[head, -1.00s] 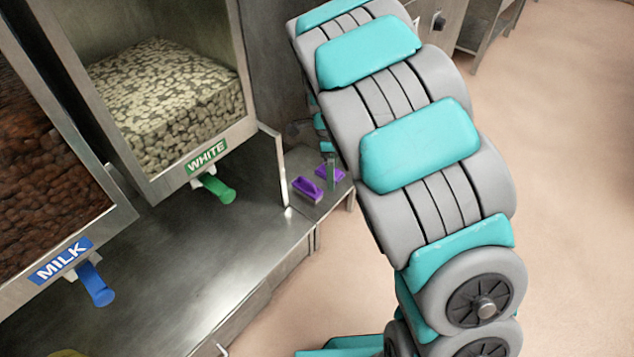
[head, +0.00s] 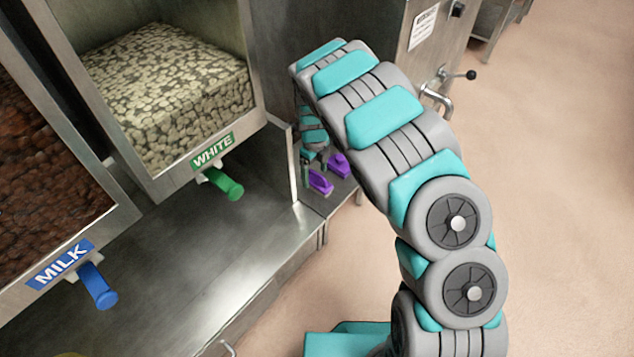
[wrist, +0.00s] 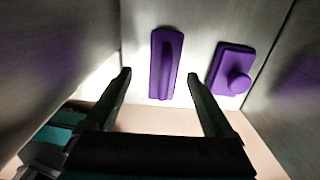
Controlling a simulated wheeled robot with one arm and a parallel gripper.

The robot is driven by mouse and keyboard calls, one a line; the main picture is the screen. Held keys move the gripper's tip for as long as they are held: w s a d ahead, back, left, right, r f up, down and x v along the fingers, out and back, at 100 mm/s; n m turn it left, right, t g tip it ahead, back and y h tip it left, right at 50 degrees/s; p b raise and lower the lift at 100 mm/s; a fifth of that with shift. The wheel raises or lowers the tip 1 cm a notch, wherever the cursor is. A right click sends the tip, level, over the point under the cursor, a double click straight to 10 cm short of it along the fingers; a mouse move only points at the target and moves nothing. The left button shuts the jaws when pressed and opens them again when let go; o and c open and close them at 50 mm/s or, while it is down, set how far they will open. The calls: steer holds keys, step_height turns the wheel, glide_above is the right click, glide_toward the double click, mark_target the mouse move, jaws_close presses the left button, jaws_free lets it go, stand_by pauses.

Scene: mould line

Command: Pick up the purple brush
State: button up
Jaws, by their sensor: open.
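Two purple tools lie apart on a small metal shelf (head: 314,205) beyond the dispensers. In the wrist view, one is a narrow purple piece with a long raised grip (wrist: 166,63); the other is a wider purple block with a round knob (wrist: 230,70). No bristles show, so I cannot tell which is the brush. In the head view they are a nearer purple piece (head: 320,183) and a farther one (head: 340,166). My gripper (wrist: 159,76) is open and empty above the shelf, its fingers either side of the narrow piece in the wrist view. The fingers show no grip on it.
The white-chocolate dispenser (head: 232,148) with a green tap (head: 222,184) and the milk dispenser (head: 25,250) with a blue tap (head: 98,285) stand left. An upright metal panel (head: 293,165) borders the shelf. Open floor (head: 560,180) is at the right.

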mark_target(317, 175)
steer(key=f, duration=0.4)
steer(key=shift+w+d+f, duration=0.15)
steer(key=shift+d+f, duration=0.1)
steer(key=shift+f, duration=0.15)
jaws_close()
